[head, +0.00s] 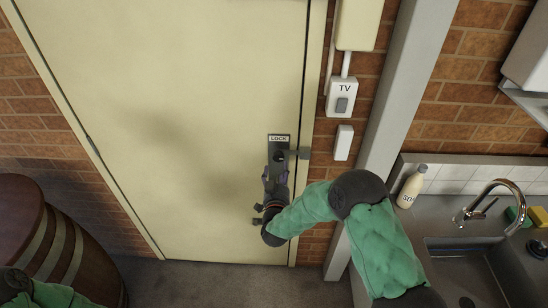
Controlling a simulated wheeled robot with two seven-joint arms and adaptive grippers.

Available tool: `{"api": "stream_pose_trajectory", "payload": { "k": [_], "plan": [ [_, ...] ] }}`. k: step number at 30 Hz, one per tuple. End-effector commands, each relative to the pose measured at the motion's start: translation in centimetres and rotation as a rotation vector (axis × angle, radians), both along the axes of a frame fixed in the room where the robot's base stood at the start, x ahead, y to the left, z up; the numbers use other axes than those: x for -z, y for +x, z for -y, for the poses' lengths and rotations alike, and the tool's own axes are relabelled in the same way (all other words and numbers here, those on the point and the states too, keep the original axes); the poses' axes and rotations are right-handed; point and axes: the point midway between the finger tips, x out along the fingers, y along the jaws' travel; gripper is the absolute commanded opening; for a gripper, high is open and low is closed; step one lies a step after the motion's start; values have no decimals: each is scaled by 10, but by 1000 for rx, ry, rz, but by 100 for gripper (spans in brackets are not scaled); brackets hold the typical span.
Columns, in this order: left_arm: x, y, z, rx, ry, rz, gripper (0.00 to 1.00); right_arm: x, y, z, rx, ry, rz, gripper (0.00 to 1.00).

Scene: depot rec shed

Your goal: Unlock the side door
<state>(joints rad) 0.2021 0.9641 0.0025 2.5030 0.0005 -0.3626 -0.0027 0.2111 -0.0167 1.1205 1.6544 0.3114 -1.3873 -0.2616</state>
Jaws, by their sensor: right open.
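The side door (170,90) is cream and looks closed in its frame. A dark lock plate (271,147) with a "LOCK" label (279,138) sits near its right edge. A dark round knob or turn piece (280,155) shows on the plate, just below the label. My right gripper (275,171) is open just below the knob, fingers pointing up at the plate. It hides the plate's lower part, and I cannot tell whether it touches. My left gripper is out of view.
A wooden barrel (55,245) stands at lower left. Right of the door are a "TV" switch (342,98), a grey post (390,90), and a sink (470,265) with a tap (490,190) and a soap bottle (411,187). Grey floor (215,280) shows below the door.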

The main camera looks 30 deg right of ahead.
Motion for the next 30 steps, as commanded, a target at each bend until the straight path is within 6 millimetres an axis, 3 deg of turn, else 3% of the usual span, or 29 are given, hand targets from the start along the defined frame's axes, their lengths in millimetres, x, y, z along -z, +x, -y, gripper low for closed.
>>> {"api": "stream_pose_trajectory", "payload": {
  "k": [6, 13, 27, 30],
  "plan": [
    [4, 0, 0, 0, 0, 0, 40, 1, 35, 22, 2, 1, 1, 64],
    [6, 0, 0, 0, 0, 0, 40, 1, 61, 38, 1, 1, 0, 64],
    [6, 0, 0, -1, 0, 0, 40, 0, 71, 44, 0, 2, -1, 64],
    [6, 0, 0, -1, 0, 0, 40, 0, 71, 44, 0, 2, -1, 36]
  ]
}}
